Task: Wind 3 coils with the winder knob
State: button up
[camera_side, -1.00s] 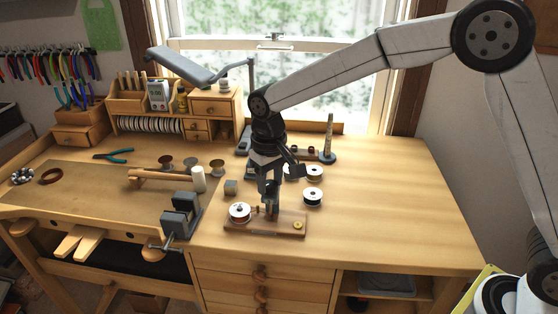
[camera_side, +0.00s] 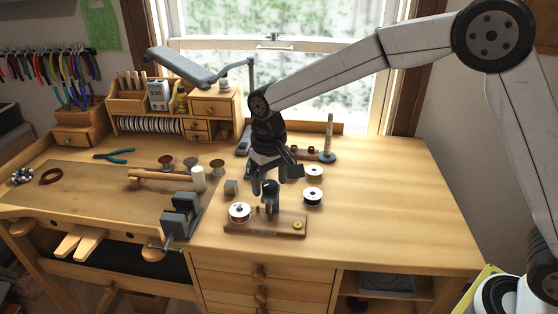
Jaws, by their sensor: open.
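The winder (camera_side: 270,230) is a wooden base on the bench, left of the bench's middle. A dark upright post with a round top, which looks like the winder knob (camera_side: 270,187), stands at the middle of the base. My gripper (camera_side: 269,190) is open and points down, its fingers at or just above the knob's top. I cannot tell whether they touch it.
Two spools (camera_side: 313,195) stand right of the winder, and a grey block (camera_side: 231,187) stands behind it. A ring mandrel (camera_side: 328,139) stands behind. The bench's right side (camera_side: 410,210) is clear.

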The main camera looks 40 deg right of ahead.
aim_at(271, 183)
jog(key=shift+r, duration=0.1)
jog(key=shift+r, duration=3.85)
jog(key=shift+d+f, duration=0.1)
jog(key=s+d+f+t, duration=0.1)
jog(key=s+d+f, duration=0.3)
jog(key=s, duration=0.2)
jog(key=s+d+f, duration=0.4)
jog(key=s+d, duration=0.1)
jog(key=s, duration=0.1)
jog(key=s+d+f+t, duration=0.1)
jog(key=s+d+f, duration=0.3)
jog(key=s, duration=0.3)
jog(key=shift+d+f+t, duration=0.15)
jog(key=shift+d+t, duration=0.15)
jog(key=shift+d, duration=0.15)
jog(key=shift+w, duration=0.1)
